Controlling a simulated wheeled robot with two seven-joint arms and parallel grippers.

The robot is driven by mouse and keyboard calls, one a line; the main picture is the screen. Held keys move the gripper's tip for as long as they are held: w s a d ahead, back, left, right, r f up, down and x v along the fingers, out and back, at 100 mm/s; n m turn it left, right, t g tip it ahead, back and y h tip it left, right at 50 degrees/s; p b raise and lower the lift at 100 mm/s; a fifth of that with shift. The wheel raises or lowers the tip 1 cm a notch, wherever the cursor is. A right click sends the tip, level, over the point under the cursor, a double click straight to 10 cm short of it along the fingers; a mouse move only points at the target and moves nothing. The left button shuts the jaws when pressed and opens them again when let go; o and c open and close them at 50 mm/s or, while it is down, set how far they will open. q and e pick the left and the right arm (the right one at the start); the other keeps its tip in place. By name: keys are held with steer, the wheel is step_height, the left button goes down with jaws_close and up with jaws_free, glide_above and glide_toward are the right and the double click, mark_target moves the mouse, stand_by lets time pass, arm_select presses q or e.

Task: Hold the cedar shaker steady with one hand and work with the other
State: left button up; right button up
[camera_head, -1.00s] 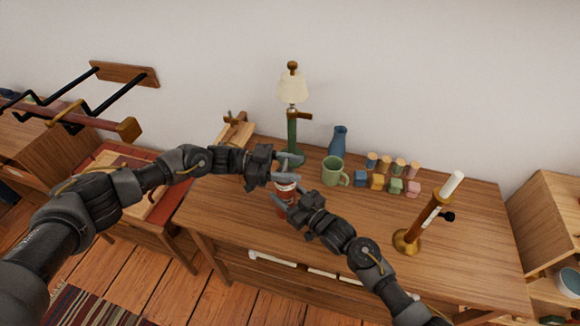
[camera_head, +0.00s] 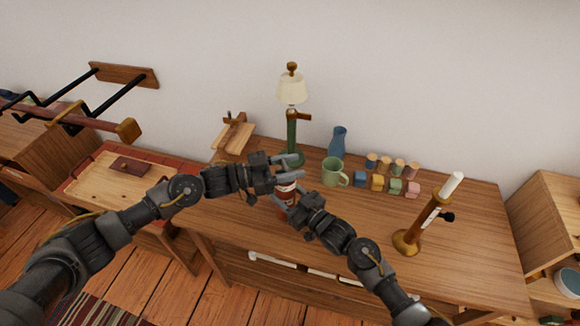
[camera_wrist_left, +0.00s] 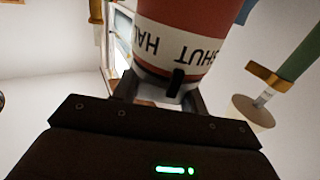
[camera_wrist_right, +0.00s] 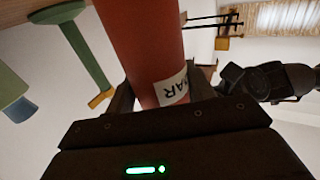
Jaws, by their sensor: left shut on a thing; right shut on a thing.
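The cedar shaker (camera_head: 287,196), a red cylinder with white bands, stands over the front-left part of the wooden desk, mostly hidden by my grippers. My left gripper (camera_head: 292,174) is shut on its upper part. In the left wrist view the shaker (camera_wrist_left: 187,30) shows a white band reading "SHUT" and "HAL", upside down, between the fingers. My right gripper (camera_head: 290,203) is shut on the red body lower down. In the right wrist view the shaker body (camera_wrist_right: 142,35) carries a white label ending in "AR". The shaker's base is hidden.
A green-stemmed lamp (camera_head: 292,130) stands close behind my left gripper. A green mug (camera_head: 332,172), blue vase (camera_head: 338,141) and several coloured blocks (camera_head: 377,182) are to the right. A brass candlestick (camera_head: 408,240) stands near the right front. The desk (camera_head: 465,225) is clear at right.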

arm_select(q)
steer(key=n+t+y, duration=0.1)
steer(key=n+t, duration=0.1)
steer(key=t, duration=0.1)
steer(key=n+t+y, duration=0.2)
steer(key=t, duration=0.1)
steer(key=n+t+y, duration=0.2)
steer(key=t, duration=0.1)
steer(key=shift+w+a+n, duration=0.1)
steer(key=shift+w+n, duration=0.2)
steer(key=n+t+y, duration=0.2)
steer(key=n+y, duration=0.1)
steer(key=shift+w+a+r+t+y, duration=0.1)
steer(key=shift+w+a+t+y, duration=0.1)
steer(key=shift+t+y, duration=0.1)
steer(key=shift+w+a+n+t+y, duration=0.15)
steer(key=shift+n+t+y, duration=0.45)
steer(key=shift+y, duration=0.5)
steer(key=shift+a+n+y, duration=0.1)
steer(key=shift+n+y, duration=0.2)
steer(key=o, duration=1)
